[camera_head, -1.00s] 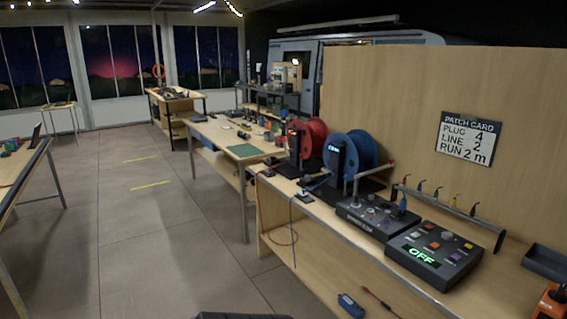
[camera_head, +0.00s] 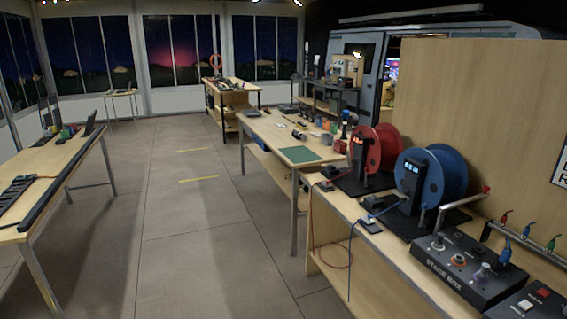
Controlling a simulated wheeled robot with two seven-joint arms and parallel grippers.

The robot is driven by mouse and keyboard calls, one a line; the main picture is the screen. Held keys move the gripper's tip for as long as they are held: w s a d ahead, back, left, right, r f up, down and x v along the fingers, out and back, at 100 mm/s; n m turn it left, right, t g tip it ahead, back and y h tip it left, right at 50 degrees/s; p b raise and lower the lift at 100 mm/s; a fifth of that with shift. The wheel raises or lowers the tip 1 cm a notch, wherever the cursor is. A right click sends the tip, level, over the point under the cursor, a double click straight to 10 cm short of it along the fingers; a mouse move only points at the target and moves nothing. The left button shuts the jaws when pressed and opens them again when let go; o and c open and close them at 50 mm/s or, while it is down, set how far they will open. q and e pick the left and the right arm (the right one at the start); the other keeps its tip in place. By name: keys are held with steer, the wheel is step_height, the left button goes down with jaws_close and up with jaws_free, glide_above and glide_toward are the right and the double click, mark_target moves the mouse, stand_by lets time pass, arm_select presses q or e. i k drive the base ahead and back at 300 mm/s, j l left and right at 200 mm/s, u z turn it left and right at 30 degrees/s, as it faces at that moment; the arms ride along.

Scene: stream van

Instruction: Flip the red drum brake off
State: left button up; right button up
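The red drum (camera_head: 378,150) stands upright on the right-hand bench, on a dark base (camera_head: 352,184) with a black post that carries a small lit orange display (camera_head: 358,141). The drum's brake is too small to make out. The blue drum (camera_head: 446,178) stands nearer, with a black post and a lit blue display (camera_head: 411,167). Neither of my grippers is in view.
The stage box (camera_head: 468,268) sits on the near bench, with a grey bar and hanging coloured plugs behind it. Cables hang off the bench's front edge. A table (camera_head: 62,170) stands at left. The floor (camera_head: 190,230) between is clear.

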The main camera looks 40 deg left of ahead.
mark_target(366, 177)
steer(key=i+j+u, duration=0.1)
steer(key=i+j, duration=0.2)
steer(key=i+j+u, duration=0.1)
steer(key=i+j, duration=0.15)
steer(key=i, duration=0.25)
steer(key=i+j+u, duration=0.1)
steer(key=i, duration=0.3)
steer(key=i+j+u, duration=0.1)
steer(key=i+j, duration=0.2)
steer(key=i, duration=0.15)
steer(key=i+j+u, duration=0.15)
steer(key=j, duration=0.15)
steer(key=i+j+u, duration=0.2)
steer(key=k+j, duration=0.1)
